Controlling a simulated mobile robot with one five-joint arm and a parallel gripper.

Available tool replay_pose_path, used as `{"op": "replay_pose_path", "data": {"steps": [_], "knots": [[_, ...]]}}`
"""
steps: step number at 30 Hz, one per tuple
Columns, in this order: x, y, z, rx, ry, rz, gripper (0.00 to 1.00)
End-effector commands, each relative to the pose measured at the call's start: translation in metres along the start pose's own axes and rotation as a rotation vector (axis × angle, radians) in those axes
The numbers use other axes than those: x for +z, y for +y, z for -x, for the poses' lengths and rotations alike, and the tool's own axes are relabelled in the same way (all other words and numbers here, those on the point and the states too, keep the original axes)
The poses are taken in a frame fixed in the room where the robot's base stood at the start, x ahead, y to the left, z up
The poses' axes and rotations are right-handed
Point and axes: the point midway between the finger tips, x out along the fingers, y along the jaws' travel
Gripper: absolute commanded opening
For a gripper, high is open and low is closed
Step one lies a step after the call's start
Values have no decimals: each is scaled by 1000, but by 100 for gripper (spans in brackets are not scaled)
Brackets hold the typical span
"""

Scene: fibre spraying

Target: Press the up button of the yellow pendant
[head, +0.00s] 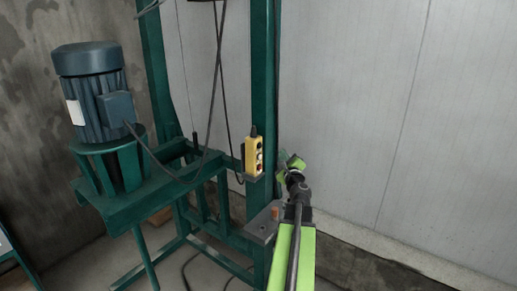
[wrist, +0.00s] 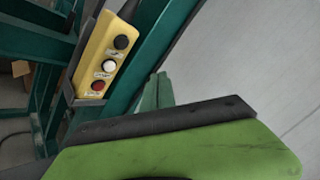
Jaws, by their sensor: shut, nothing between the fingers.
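The yellow pendant (head: 249,158) hangs on a green post in the head view, with a dark cable at its top. In the wrist view the pendant (wrist: 92,52) is tilted, at upper left. Its face carries a black button (wrist: 121,42) at the top, a white button (wrist: 109,66) in the middle and a red button (wrist: 98,85) at the bottom. Small labels sit by the buttons, too small to read surely. My gripper (head: 291,163) is shut and empty, to the right of the pendant and apart from it. In the wrist view its green body fills the bottom.
The green post (head: 264,85) and frame stand behind and beside the pendant. A large motor (head: 92,90) sits on the frame at left. Black cables (head: 215,90) hang left of the post. A pale panel wall (head: 350,100) is at right. Open air lies in front of the pendant.

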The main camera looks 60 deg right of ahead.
Motion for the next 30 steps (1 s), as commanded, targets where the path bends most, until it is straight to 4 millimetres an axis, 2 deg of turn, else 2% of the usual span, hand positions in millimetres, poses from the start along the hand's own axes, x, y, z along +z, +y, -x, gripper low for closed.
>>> {"op": "replay_pose_path", "data": {"steps": [9,15,30], "knots": [[25,25,-34,3,-2,0,0],[36,36,-49,2,-2,0,0],[40,40,-53,2,-1,0,0]]}}
